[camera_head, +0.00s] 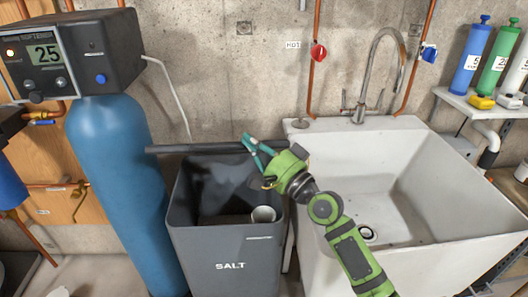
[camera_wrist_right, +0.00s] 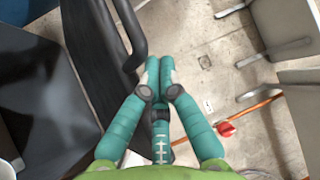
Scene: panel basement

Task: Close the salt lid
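The grey salt bin (camera_head: 230,265) stands between the blue tank and the sink, with SALT on its front. Its top is open, and a white tube (camera_head: 263,214) shows inside. The dark lid (camera_head: 195,147) stands raised at the bin's rear, seen almost edge-on. My right gripper (camera_head: 248,140) is above the bin's rear right, close to the lid's edge. In the right wrist view its teal fingertips (camera_wrist_right: 160,64) are together with nothing visible between them, beside the lid's dark rim (camera_wrist_right: 131,35). I cannot tell whether they touch it. My left gripper is out of view.
The blue softener tank (camera_head: 118,190) stands close on the bin's left. The white sink (camera_head: 440,250) with its tall faucet (camera_head: 387,50) is close on the right. The concrete wall (camera_head: 230,80) rises behind. A shelf with coloured filter bottles (camera_head: 472,57) is at far right.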

